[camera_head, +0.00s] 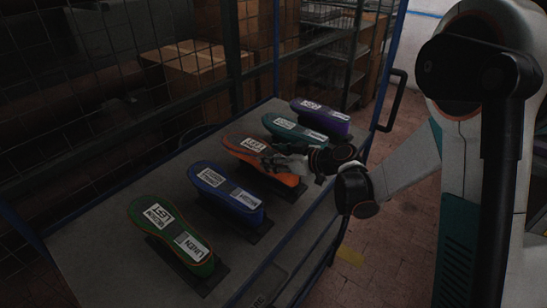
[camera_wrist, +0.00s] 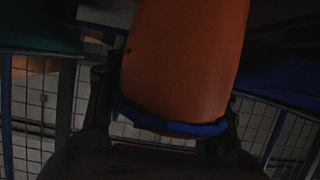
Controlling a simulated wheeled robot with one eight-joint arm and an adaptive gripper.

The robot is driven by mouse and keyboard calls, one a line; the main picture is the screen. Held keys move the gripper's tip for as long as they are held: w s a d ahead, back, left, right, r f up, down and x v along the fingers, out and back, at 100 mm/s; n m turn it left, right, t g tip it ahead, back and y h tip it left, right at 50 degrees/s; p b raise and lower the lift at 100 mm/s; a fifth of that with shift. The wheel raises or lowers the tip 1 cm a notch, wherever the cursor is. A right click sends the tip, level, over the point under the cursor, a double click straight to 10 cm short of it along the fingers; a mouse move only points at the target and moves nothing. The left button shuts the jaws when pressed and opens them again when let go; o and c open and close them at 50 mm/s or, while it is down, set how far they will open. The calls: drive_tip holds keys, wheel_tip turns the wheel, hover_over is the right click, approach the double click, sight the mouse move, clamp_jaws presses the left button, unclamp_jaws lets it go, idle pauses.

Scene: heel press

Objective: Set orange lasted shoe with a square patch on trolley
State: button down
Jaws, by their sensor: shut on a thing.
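The orange lasted shoe (camera_head: 238,148) is on the grey trolley top (camera_head: 107,240), in the middle of a row of shoes. It has a white label at its far end; my gripper hides part of its near end, so I cannot make out a square patch. My gripper (camera_head: 277,162) is at the near end of the orange shoe, shut on it. In the wrist view the orange shoe (camera_wrist: 185,60) fills the middle, with a finger on each side and a blue band at its end. I cannot tell whether the shoe touches the trolley.
A blue shoe (camera_head: 222,189) and a green shoe (camera_head: 150,217) lie on the near side of the orange one. A teal shoe (camera_head: 290,130) and a purple shoe (camera_head: 318,113) lie on the far side. Wire mesh and blue posts border the trolley; cardboard boxes (camera_head: 190,72) stand behind.

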drive_tip(key=shift+f+b, duration=0.3)
drive_tip(key=c, duration=0.6)
unclamp_jaws()
drive_tip(key=shift+c, duration=0.2)
drive_tip(key=shift+d, duration=0.1)
drive_tip(key=v, duration=1.2)
drive_tip(key=s+d+r+m+h, duration=0.1)
drive_tip(key=s+d+m+h, duration=0.2)
drive_tip(key=s, duration=0.5)
drive_tip(key=s+d+r+m+h, duration=0.1)
drive_tip(key=s+d+m+h, duration=0.3)
drive_tip(key=s, duration=0.4)
drive_tip(key=s+d+r+m+g+h, duration=0.1)
drive_tip(key=s+d+r+m+h, duration=0.1)
drive_tip(key=s, duration=0.6)
drive_tip(key=shift+s+d+m+h, duration=0.15)
drive_tip(key=shift+d+m+h, duration=0.55)
drive_tip(key=shift+d+h, duration=0.1)
